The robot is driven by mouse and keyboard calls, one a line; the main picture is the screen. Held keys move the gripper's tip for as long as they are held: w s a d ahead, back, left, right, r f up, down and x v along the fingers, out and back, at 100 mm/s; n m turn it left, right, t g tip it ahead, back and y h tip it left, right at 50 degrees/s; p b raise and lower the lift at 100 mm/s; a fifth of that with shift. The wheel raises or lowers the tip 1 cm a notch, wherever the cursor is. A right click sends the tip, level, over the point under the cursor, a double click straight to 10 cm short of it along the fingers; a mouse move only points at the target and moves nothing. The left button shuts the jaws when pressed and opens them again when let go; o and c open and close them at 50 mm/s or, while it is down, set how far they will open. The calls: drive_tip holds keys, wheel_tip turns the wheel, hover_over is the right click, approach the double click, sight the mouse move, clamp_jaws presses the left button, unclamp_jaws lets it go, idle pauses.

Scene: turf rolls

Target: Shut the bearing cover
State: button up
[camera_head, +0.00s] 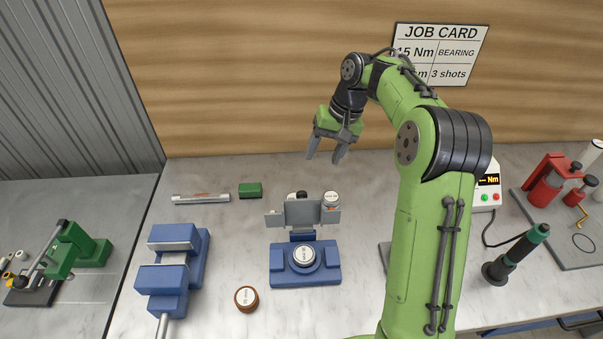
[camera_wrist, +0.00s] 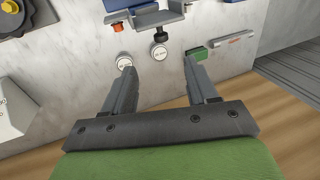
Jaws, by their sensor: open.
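The bearing cover (camera_head: 303,213) is a grey plate with side tabs, standing raised at the back of a blue bearing block (camera_head: 276,278). A round, light-topped piece (camera_head: 304,255) sits in the block, uncovered. The cover also shows at the top of the wrist view (camera_wrist: 157,16), beyond my fingertips. My gripper (camera_head: 324,156) is open and empty, in the air above and behind the cover in the head view. Its spread fingers also show in the wrist view (camera_wrist: 160,68), apart from the cover. The cover's hinge is too small to make out.
Two light-capped containers (camera_head: 331,199) (camera_head: 297,195) stand close behind the cover. A green block (camera_head: 250,190) and a grey bar (camera_head: 201,198) lie at the back left. A blue vise (camera_head: 173,268) stands left, a brown-rimmed jar (camera_head: 246,298) in front. A green-topped tool (camera_head: 515,257) stands right.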

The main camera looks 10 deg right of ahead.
drive_tip(key=w+d, duration=0.1)
drive_tip(key=b, duration=0.1)
approach(304, 194)
drive_tip(key=x, duration=0.9)
drive_tip(key=shift+a, duration=0.1)
drive_tip(key=shift+w+f, duration=0.1)
drive_tip(key=shift+f, duration=0.25)
clamp_jaws()
